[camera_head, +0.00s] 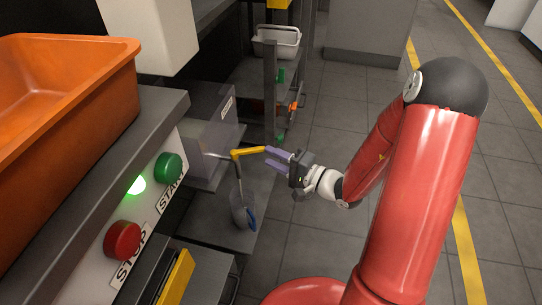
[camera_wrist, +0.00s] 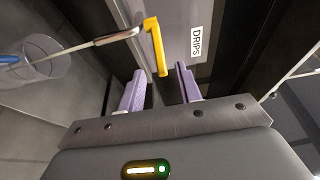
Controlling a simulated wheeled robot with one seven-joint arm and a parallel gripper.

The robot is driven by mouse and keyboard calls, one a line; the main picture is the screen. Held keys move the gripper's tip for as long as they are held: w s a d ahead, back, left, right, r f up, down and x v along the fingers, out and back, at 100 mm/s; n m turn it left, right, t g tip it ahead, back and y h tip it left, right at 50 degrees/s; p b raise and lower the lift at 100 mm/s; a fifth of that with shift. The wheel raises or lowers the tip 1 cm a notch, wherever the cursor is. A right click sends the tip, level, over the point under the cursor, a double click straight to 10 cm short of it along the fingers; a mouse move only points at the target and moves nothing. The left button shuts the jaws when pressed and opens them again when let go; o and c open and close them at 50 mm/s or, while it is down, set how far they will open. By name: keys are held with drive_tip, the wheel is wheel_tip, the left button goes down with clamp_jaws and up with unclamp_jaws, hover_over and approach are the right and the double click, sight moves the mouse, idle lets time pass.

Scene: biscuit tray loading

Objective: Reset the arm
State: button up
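My gripper (camera_head: 268,157) is at the end of my red arm, beside the machine. Its two purple fingers are apart, and nothing is held between them in the wrist view (camera_wrist: 161,80). A yellow handle (camera_head: 249,151) on a metal rod is just ahead of the fingertips. In the wrist view the handle (camera_wrist: 154,44) has its lower end near the gap between the fingers, with space on both sides. I cannot tell whether it touches a finger.
A grey box (camera_head: 211,130) labelled DRIPS stands behind the handle. A clear cup (camera_head: 237,209) with a blue-ended tool is below. An orange bin (camera_head: 75,90), green START button (camera_head: 169,168) and red STOP button (camera_head: 122,240) are left. Floor right of my arm is clear.

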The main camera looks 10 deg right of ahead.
drive_tip(key=s+a+r+n+g, duration=0.5)
drive_tip(key=s+n+g, duration=0.1)
drive_tip(key=s+g, duration=0.2)
drive_tip(key=s+d+r+n+g+h, duration=0.25)
drive_tip(key=s+h, duration=0.45)
drive_tip(key=s, duration=0.4)
drive_tip(key=s+d+r+t+h, duration=0.3)
drive_tip(key=d+r+t+h, duration=0.3)
drive_tip(key=d, duration=0.4)
wheel_tip(320, 180, up, 13)
drive_tip(key=g+h+p, duration=0.1)
drive_tip(key=p, duration=1.1)
drive_tip(key=shift+d+m, duration=0.35)
drive_tip(key=shift+d, duration=0.05)
